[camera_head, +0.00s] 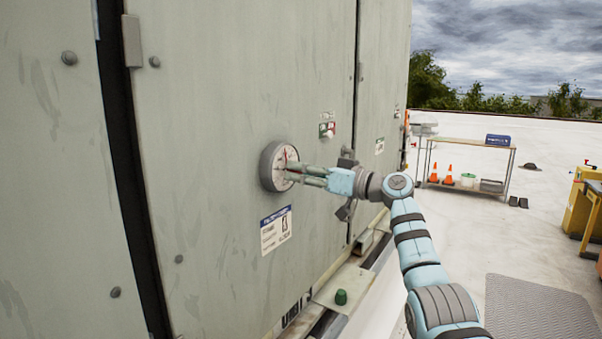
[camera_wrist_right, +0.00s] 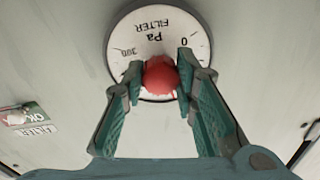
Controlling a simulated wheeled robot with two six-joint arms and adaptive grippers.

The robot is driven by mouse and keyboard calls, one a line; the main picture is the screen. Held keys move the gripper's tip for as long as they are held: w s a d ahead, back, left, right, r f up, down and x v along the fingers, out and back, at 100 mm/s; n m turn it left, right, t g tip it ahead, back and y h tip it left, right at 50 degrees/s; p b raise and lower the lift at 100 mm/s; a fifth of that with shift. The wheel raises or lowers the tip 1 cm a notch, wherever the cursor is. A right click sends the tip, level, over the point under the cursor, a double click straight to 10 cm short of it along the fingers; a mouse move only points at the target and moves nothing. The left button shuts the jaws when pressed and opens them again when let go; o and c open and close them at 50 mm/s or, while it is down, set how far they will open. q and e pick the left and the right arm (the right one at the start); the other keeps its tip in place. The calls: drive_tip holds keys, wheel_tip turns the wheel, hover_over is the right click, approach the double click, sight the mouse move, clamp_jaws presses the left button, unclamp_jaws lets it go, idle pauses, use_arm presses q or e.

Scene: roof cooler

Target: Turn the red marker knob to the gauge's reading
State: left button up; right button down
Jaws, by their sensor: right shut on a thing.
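The round gauge (camera_head: 271,167) with a grey rim is mounted on the grey-green cooler panel in the head view. In the right wrist view its white dial (camera_wrist_right: 150,33) appears upside down, with "Pa", "FILTER", "0" and "300" readable. The red marker knob (camera_wrist_right: 160,76) sits at the dial's middle, between the fingers of my right gripper (camera_wrist_right: 161,73). That gripper (camera_head: 296,173) is shut on the knob, reaching in from the right in the head view. A red pointer or mark (camera_head: 285,155) shows on the dial, but its exact reading is too small to tell. My left gripper is out of view.
A label (camera_head: 276,229) is stuck below the gauge. A small green-and-red fitting (camera_head: 327,129) sits on the panel to the right. A green knob (camera_head: 341,297) stands on the ledge below. A shelf cart (camera_head: 467,144) and orange cones (camera_head: 448,175) stand further off on the roof.

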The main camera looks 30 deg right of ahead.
drive_tip(key=c, duration=1.3)
unclamp_jaws()
drive_tip(key=shift+s, duration=0.1)
drive_tip(key=v, duration=1.2)
drive_tip(key=shift+d, duration=0.1)
